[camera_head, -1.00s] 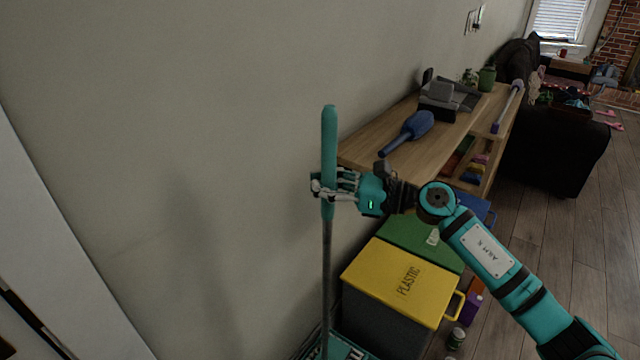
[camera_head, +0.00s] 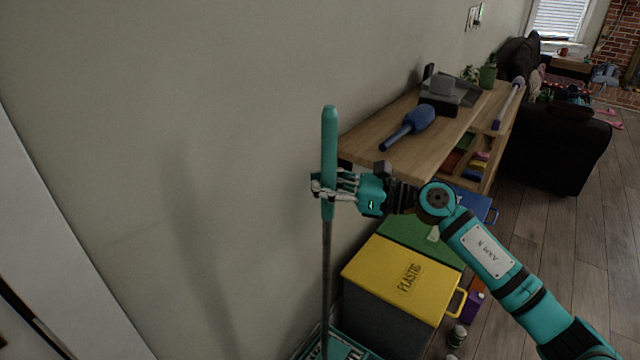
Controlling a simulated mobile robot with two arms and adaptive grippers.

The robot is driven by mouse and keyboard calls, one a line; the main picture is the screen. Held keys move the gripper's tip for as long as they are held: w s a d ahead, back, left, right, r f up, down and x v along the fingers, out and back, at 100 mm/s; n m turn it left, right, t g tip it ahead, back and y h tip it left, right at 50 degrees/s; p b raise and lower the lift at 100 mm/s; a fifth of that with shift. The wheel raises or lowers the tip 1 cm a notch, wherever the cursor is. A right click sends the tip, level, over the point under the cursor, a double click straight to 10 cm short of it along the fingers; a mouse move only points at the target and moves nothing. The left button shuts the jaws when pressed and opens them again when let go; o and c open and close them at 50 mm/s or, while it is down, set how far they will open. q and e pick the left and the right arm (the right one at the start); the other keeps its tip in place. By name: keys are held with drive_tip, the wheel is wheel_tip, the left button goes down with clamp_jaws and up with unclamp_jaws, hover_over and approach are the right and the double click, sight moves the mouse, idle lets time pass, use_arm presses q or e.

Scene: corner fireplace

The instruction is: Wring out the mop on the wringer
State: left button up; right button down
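The mop handle (camera_head: 328,150) stands upright near the wall, with a teal grip on a grey shaft. My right gripper (camera_head: 328,188) is closed around the lower part of the teal grip. A teal bucket-like object (camera_head: 345,347), possibly with the wringer, shows only in part at the bottom edge, where the shaft runs down to it. The mop head is out of view, and I cannot make out the wringer. My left gripper is not in view.
A yellow-lidded bin marked PLASTIC (camera_head: 405,275) and a green-lidded bin (camera_head: 420,240) stand right of the shaft. A wooden shelf (camera_head: 400,160) behind holds a blue duster (camera_head: 410,127). A can (camera_head: 457,336) is on the floor. Wooden floor at right is mostly clear.

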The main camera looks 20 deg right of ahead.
sight(322, 147)
drive_tip(key=shift+f+b, duration=0.6)
drive_tip(key=shift+f, duration=0.2)
drive_tip(key=shift+r, duration=0.2)
drive_tip(key=shift+r+p, duration=1.15)
drive_tip(key=shift+r, duration=0.65)
drive_tip(key=shift+r+p, duration=2)
drive_tip(key=shift+r, duration=0.95)
drive_tip(key=shift+f, duration=0.15)
